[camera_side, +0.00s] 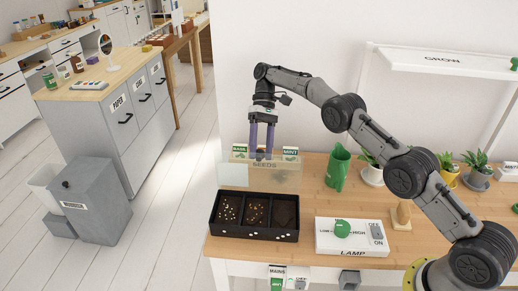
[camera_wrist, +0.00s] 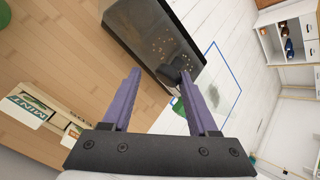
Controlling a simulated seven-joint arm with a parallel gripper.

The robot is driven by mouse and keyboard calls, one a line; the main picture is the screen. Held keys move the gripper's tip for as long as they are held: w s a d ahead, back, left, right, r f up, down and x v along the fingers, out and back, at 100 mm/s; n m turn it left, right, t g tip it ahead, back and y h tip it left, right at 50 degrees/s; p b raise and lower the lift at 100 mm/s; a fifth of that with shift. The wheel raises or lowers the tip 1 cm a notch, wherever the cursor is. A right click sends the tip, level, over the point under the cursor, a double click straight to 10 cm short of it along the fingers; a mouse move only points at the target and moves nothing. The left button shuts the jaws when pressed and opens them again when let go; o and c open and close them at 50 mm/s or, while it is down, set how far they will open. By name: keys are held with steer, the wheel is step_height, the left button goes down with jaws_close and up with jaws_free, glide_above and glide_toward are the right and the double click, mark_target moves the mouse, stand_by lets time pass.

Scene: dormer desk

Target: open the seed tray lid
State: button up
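The black seed tray (camera_side: 254,216) sits at the left end of the wooden desk, with dark soil and pale seeds in its sections. Its clear lid (camera_side: 232,175) appears to stand raised along the tray's back edge, in front of the seeds box. In the wrist view, a clear blue-edged panel (camera_wrist: 226,82), seemingly this lid, shows beyond the right finger, near the tray (camera_wrist: 150,35). My gripper (camera_side: 261,158) points down above the seeds box, behind the lid. Its purple fingers (camera_wrist: 160,74) are apart, with nothing clearly held between them.
The seeds box (camera_side: 291,168) holds basil (camera_side: 239,151) and mint (camera_side: 290,153) packets close beside my gripper. A green jug (camera_side: 338,168) and potted plants stand to the right. A lamp panel (camera_side: 325,236) with a green dial lies right of the tray.

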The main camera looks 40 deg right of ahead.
steer(key=shift+o, duration=0.9)
steer(key=shift+s+a+f, duration=0.15)
steer(key=shift+s+f, duration=0.05)
steer(key=shift+f, duration=0.2)
steer(key=shift+a, duration=0.2)
